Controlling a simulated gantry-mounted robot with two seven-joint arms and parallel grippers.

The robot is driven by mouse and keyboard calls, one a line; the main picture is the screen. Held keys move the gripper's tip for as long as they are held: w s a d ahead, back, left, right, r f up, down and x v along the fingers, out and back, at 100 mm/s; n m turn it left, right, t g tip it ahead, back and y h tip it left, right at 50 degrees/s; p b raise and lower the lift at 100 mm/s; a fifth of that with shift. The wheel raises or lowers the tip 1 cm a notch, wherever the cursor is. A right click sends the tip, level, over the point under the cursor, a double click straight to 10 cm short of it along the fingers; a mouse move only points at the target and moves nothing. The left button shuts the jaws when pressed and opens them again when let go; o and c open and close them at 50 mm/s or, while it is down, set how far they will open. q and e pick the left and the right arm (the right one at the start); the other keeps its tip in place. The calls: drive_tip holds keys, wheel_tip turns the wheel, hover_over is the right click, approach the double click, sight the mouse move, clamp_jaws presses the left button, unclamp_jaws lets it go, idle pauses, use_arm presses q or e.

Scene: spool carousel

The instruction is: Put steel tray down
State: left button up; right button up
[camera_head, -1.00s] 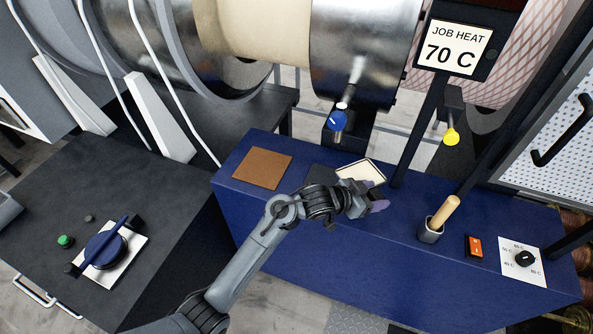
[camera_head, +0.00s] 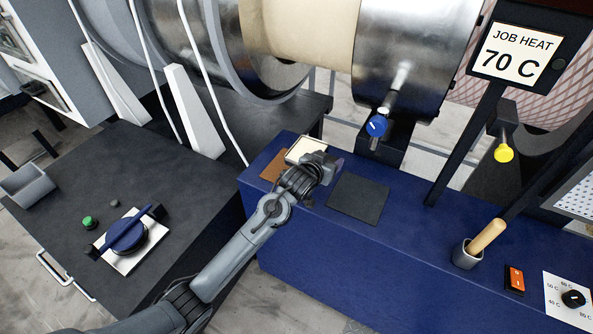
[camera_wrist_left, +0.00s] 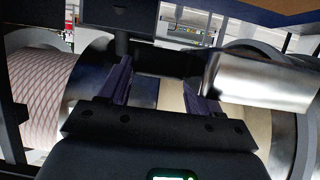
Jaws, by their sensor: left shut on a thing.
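The steel tray (camera_head: 304,147) shows in the head view as a small thin-rimmed rectangle with a cream inside. My left gripper (camera_head: 325,160) is shut on it and holds it at the left end of the blue bench, over or very near the brown mat (camera_head: 270,168). I cannot tell whether the tray touches the mat. The gripper hides part of the tray. In the left wrist view the two purple fingers (camera_wrist_left: 160,88) stand apart, and the tray between them is hard to make out. My right gripper is not in view.
A bare dark mat (camera_head: 358,199) lies on the blue bench (camera_head: 330,258) right of the gripper. A blue-knobbed valve (camera_head: 377,126) hangs close behind. A grey cup with a wooden handle (camera_head: 468,255) stands farther right. A large steel drum (camera_head: 420,50) is behind the bench.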

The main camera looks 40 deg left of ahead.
use_arm(q)
drive_tip(key=a+f, duration=0.2)
drive_tip(key=a, duration=0.1)
drive_tip(key=a+f, duration=0.1)
drive_tip(key=a, duration=0.2)
drive_tip(key=a+f+b, duration=0.1)
drive_tip(key=a+f, duration=0.1)
drive_tip(key=a, duration=0.1)
drive_tip(key=shift+w+a+f, duration=0.2)
drive_tip(key=shift+a+f, duration=0.05)
drive_tip(key=shift+f, duration=0.05)
drive_tip(key=shift+f+b, duration=0.55)
drive_tip(key=shift+f, duration=1.5)
drive_tip(key=shift+f, duration=0.15)
drive_tip(key=o, duration=1.3)
